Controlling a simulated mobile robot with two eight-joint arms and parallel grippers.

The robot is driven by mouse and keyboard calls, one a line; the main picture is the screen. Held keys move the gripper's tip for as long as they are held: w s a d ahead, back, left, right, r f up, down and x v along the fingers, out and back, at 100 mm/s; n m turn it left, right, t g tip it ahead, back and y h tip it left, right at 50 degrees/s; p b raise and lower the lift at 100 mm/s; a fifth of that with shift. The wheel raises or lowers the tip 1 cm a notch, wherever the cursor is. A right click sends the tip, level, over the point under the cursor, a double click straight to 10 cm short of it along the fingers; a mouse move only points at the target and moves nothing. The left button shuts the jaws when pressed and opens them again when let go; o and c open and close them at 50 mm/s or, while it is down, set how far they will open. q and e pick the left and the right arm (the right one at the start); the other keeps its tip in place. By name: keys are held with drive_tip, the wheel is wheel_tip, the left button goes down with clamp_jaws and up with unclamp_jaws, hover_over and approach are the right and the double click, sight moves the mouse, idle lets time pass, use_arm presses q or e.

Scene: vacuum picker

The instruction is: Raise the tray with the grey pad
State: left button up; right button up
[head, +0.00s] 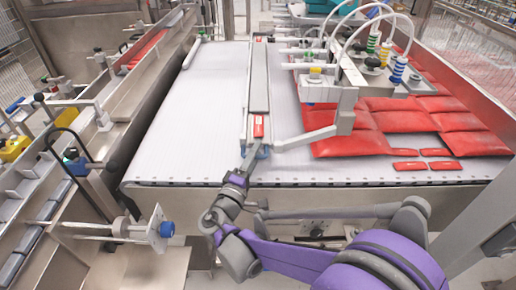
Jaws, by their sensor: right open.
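A long narrow metal tray (247,95) lies along the middle of the white conveyor. A grey pad-like strip (260,82) runs along it, with a small red packet (258,127) at its near end and another red piece at its far end. My right gripper (251,154) is open at the near end of this tray, close to the conveyor's front edge. My left gripper is not in view.
Red packs (350,145) cover the right side of the conveyor, under a picker head (365,70) with hoses. A metal bracket (318,132) reaches close to the tray's right side. The conveyor (185,130) is clear on the left. A metal side frame (160,95) borders it.

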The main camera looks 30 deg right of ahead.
drive_tip(key=shift+x, duration=1.1)
clamp_jaws()
drive_tip(key=shift+w+r, duration=0.1)
idle(0.6)
